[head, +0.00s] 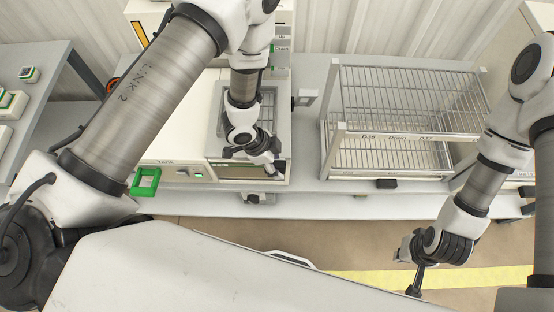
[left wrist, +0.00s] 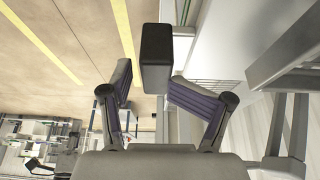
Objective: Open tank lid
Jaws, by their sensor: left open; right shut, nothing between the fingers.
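The tank (head: 283,132), a box with a grey rim, stands on the bench at centre. My left arm hides part of its top, so I cannot tell the lid clearly from the rim. My left gripper (head: 268,165) is at the tank's front right edge. In the left wrist view the open left gripper (left wrist: 150,88) has a black block-shaped handle (left wrist: 156,58) ahead of and between its fingertips. The handle sits on a light bracket, and I see no grip on it. My right gripper (head: 415,283) is shut and empty, low over the floor at right.
A two-level wire rack (head: 415,100) stands right of the tank, with a black handle (head: 386,183) at its front. A side table (head: 50,62) is at far left. Floor in front is clear.

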